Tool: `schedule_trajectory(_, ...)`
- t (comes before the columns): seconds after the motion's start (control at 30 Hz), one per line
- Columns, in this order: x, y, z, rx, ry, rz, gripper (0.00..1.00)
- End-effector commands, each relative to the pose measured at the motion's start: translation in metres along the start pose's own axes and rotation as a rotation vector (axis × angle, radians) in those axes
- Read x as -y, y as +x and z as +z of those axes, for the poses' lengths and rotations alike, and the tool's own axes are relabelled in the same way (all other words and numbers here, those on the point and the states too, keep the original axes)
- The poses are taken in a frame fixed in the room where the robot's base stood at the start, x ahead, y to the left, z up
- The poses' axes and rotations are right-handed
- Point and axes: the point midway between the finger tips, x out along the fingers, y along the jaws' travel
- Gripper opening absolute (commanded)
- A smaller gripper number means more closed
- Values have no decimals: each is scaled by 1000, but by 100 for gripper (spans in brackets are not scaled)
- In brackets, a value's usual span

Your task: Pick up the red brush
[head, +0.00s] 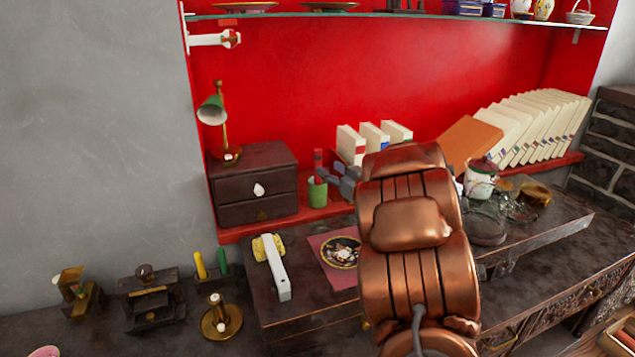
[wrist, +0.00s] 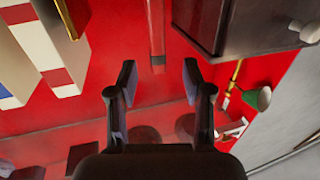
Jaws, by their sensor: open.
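A slim red upright thing, which looks like the red brush (head: 318,158), shows above the green cup (head: 317,192), between the dark drawer box and the white books. I cannot tell whether it stands in the cup or behind it. In the wrist view a red stick with a grey end (wrist: 155,35), likely the brush, lies just beyond the fingertips, in line with the gap. My gripper (wrist: 158,75) is open, with nothing between its fingers. In the head view my copper arm hides much of the area beside the brush.
The dark drawer box (head: 257,185) with a green lamp (head: 212,110) on top stands left of the brush. White books (head: 351,145) stand to the right. A white bar (head: 277,268) and a plate on a red mat (head: 318,262) lie in front. A glass shelf (head: 400,16) runs above.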

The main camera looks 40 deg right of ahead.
Motion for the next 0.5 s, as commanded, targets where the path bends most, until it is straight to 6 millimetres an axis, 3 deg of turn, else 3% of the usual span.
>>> schedule_trajectory(0.5,-3,44,-4,0,-1,0,50)
